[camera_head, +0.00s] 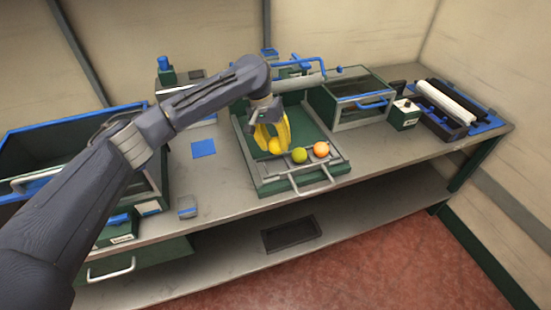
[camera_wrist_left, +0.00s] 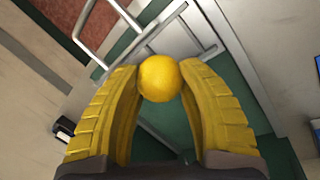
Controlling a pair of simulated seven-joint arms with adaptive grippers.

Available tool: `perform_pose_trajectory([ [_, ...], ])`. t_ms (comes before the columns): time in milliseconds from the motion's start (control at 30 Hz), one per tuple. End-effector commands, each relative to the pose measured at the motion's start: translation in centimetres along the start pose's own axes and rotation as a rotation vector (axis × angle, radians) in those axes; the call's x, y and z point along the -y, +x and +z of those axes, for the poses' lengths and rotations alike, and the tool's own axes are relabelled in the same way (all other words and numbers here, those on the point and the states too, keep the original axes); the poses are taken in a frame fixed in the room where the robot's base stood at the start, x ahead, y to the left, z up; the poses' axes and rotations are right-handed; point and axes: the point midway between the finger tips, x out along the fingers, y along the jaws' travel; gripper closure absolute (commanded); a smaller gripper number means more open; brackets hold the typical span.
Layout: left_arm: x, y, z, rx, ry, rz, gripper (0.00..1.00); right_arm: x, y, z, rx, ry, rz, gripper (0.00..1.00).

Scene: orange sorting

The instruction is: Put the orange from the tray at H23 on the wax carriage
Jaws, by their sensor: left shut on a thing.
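My left gripper (camera_head: 272,140), with yellow ribbed fingers, is shut on a yellow-orange fruit (camera_head: 275,146) at the front left of the green tray-like carriage (camera_head: 258,168). In the left wrist view the fruit (camera_wrist_left: 160,78) sits between the two fingertips (camera_wrist_left: 166,80). I cannot tell whether it touches the carriage below. A green fruit (camera_head: 299,155) and a redder orange fruit (camera_head: 321,149) sit to its right along the carriage's front. I see no readable H23 label, and cannot say for certain which part is the wax carriage. My right gripper is not in view.
A green box with a blue handle (camera_head: 360,97) stands right of the carriage. Black and white rollers on a blue frame (camera_head: 452,107) are at the far right. A large green crate with a blue rim (camera_head: 60,127) is at left. A metal handle (camera_head: 313,183) juts out in front.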

Motion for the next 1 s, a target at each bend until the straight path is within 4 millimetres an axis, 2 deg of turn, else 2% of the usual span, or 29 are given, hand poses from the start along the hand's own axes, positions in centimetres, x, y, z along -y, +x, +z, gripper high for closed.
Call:
perform_pose_trajectory([
  [100, 0.4, 1.5, 0.1, 0.001, -0.002, 0.001, 1.00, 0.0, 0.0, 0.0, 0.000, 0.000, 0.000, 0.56],
  [200, 0.6, 2.2, 0.0, 0.000, 0.000, 0.001, 1.00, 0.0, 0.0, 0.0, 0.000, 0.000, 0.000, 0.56],
  [467, 0.8, 3.1, 0.0, -0.001, -0.001, 0.000, 1.00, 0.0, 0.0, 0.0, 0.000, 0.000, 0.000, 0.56],
  [800, 1.7, 6.6, 0.0, 0.000, 0.000, 0.001, 1.00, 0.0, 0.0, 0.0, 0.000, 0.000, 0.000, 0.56],
  [1000, 1.8, 6.7, 0.0, -0.001, 0.000, -0.001, 1.00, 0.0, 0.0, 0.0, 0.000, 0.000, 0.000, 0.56],
])
